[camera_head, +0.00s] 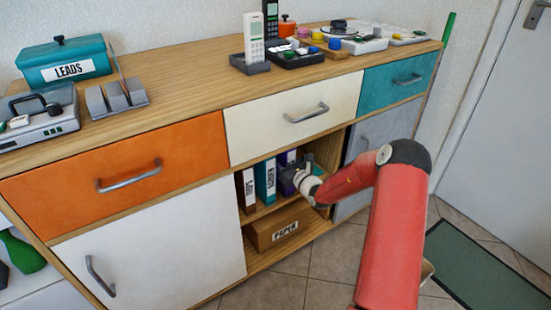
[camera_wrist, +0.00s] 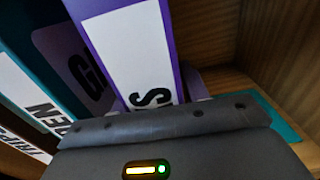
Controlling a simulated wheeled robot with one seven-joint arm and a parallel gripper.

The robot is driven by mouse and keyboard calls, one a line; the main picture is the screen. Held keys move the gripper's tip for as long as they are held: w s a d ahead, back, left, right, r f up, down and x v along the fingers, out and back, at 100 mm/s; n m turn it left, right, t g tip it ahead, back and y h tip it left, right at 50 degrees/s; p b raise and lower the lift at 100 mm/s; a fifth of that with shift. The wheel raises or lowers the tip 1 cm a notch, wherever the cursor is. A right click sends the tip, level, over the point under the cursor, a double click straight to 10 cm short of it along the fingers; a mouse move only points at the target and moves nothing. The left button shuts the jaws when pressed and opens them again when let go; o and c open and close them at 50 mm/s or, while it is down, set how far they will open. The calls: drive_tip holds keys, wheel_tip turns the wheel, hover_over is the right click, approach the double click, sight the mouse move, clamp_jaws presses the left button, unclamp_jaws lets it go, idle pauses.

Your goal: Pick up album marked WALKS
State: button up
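A purple album (camera_wrist: 130,50) with a white spine label stands in front of my gripper in the wrist view. Only an "S" shows at the label's lower end; the rest of the word is not readable, so I cannot confirm it says WALKS. In the head view purple album spines (camera_head: 286,178) show in the open shelf, partly behind my gripper (camera_head: 300,180). My gripper reaches into the shelf opening at these spines. The dark gripper body fills the bottom of the wrist view and hides its fingertips and the album's lower part.
Left of the purple album stand a teal album (camera_head: 265,181) and a white-labelled album (camera_head: 247,190). A brown box (camera_head: 278,228) sits on the shelf below. A wooden wall (camera_wrist: 285,50) closes the right side. The white cabinet door (camera_head: 150,245) is shut.

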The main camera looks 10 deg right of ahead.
clamp_jaws()
drive_tip(key=shift+r, duration=0.15)
drive_tip(key=shift+w+r, duration=0.1)
drive_tip(key=shift+r, duration=0.1)
